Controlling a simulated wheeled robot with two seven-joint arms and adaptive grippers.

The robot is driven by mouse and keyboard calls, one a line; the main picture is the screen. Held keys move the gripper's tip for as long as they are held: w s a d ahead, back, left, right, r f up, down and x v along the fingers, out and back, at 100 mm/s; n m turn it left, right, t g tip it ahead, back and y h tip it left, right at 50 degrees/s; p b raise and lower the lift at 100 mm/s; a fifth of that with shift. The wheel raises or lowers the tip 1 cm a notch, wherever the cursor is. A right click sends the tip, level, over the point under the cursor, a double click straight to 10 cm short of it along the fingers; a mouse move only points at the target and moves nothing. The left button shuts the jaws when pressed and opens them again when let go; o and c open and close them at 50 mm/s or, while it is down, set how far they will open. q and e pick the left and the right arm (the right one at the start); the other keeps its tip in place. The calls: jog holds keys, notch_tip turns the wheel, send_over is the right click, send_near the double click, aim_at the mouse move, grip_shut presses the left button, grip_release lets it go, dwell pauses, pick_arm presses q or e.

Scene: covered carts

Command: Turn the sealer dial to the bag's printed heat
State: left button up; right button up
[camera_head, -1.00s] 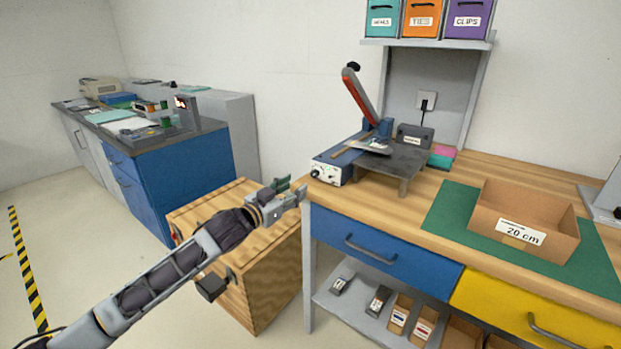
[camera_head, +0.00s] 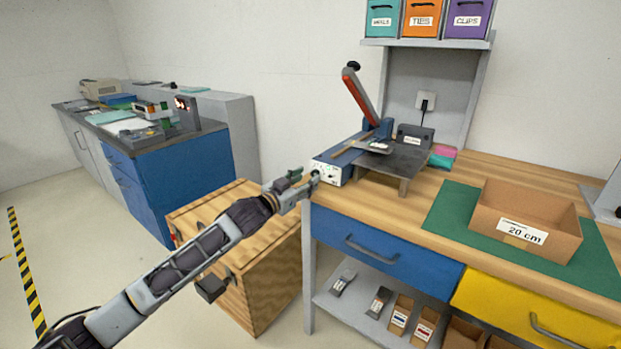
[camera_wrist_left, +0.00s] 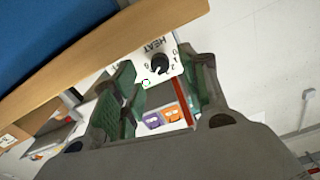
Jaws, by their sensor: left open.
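The sealer has a white front panel (camera_head: 329,174) and a raised red arm (camera_head: 360,95), and sits on the wooden bench. In the left wrist view its black dial (camera_wrist_left: 160,65) shows beside the printed word HEAT, with a few numbers around it. A flat bag-like piece (camera_head: 372,147) lies on the sealer's bed; its print is too small to read. My left gripper (camera_head: 310,180) is open at the sealer's front panel. In the left wrist view its green-padded fingers stand apart on either side of the dial, apparently short of it. My right gripper is not in view.
A cardboard box (camera_head: 530,225) labelled 20 cm stands on a green mat (camera_head: 446,212) at the right. A wooden cabinet (camera_head: 262,255) stands left of the bench. Labelled bins (camera_head: 421,18) fill the shelf above. A blue counter (camera_head: 180,180) stands at the back left.

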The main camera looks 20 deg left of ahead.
aim_at(313, 175)
pick_arm(q)
jog(key=shift+x, duration=0.9)
jog(key=shift+w+d, duration=0.25)
jog(key=shift+w, duration=0.4)
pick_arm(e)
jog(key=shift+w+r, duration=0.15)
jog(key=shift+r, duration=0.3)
pick_arm(q)
grip_shut()
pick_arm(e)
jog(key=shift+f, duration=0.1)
